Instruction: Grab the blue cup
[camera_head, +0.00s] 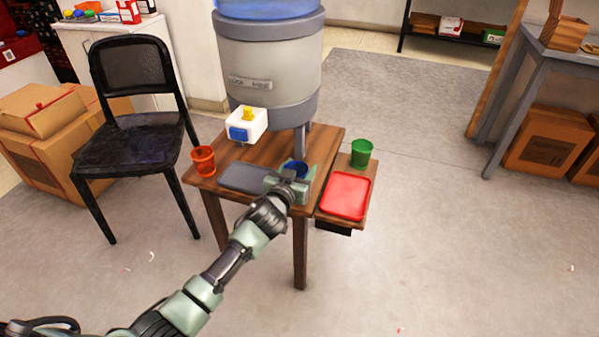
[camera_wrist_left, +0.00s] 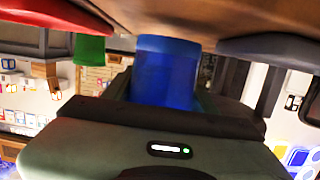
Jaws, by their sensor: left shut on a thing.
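The blue cup (camera_head: 295,168) stands on the small wooden table (camera_head: 236,151), mostly hidden behind my left gripper (camera_head: 293,176). My left gripper is shut on the cup. In the left wrist view, which looks upside down, the blue cup (camera_wrist_left: 166,70) is between the fingers in front of the gripper body (camera_wrist_left: 160,140). I cannot tell whether the cup touches the table. My right gripper is not in view.
An orange cup (camera_head: 204,160) stands on the table's left side. A grey pad (camera_head: 246,178) lies beside my gripper. A large water dispenser (camera_head: 270,70) stands behind. To the right are a red tray (camera_head: 346,195) and a green cup (camera_head: 361,153). A black chair (camera_head: 140,130) is at left.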

